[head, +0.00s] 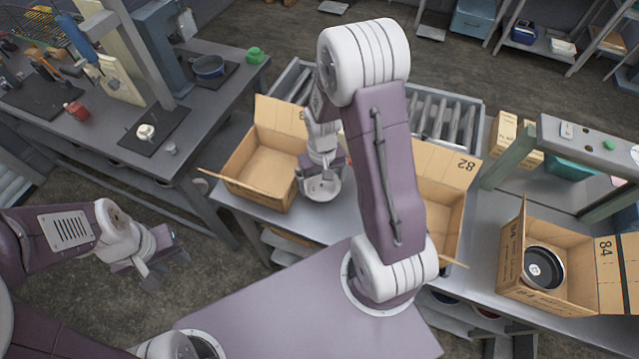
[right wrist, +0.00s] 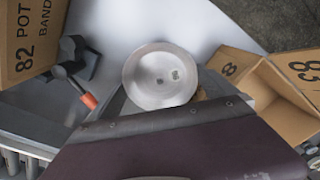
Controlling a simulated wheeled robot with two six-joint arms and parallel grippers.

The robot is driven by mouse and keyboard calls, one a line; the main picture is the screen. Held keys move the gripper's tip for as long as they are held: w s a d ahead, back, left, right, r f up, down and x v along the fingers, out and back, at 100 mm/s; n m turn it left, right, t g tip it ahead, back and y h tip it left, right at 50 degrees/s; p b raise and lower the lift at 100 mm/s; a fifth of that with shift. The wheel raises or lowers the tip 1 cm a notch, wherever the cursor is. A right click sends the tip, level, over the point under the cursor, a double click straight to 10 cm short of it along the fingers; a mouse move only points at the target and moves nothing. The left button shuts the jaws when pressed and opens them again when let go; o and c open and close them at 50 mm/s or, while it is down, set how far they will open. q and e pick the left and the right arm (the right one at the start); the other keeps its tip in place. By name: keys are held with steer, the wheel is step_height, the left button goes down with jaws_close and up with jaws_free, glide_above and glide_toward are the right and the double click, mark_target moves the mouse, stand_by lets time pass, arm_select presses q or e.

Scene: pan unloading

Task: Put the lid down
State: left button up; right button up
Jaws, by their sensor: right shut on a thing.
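The lid (head: 322,190) is a round, pale metal disc. My right gripper (head: 321,174) is shut on it from above, between two open cardboard boxes at the back of the middle table. In the right wrist view the lid (right wrist: 160,76) shows as a silvery disc with two small dark marks near its centre. I cannot tell whether the lid touches the tabletop. My left gripper (head: 163,272) is empty, with its fingers apart, over the floor at the lower left.
An open box (head: 262,184) stands left of the lid, and a box marked 82 (head: 448,180) stands right, partly behind my arm. A box marked 84 (head: 510,255) holds a dark pan (head: 543,268). A workbench (head: 205,110) with tools and pans stands at left.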

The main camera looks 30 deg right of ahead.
mark_target(323, 186)
steer(key=shift+w+d+f, duration=0.25)
steer(key=shift+w+d, duration=0.05)
steer(key=shift+s, duration=0.2)
step_height(323, 186, down, 4)
steer(key=shift+r+p, duration=0.1)
steer(key=shift+p, duration=0.2)
steer(key=shift+w, duration=0.2)
steer(key=shift+s+f, duration=0.15)
steer(key=shift+f, duration=0.05)
steer(key=o, duration=1)
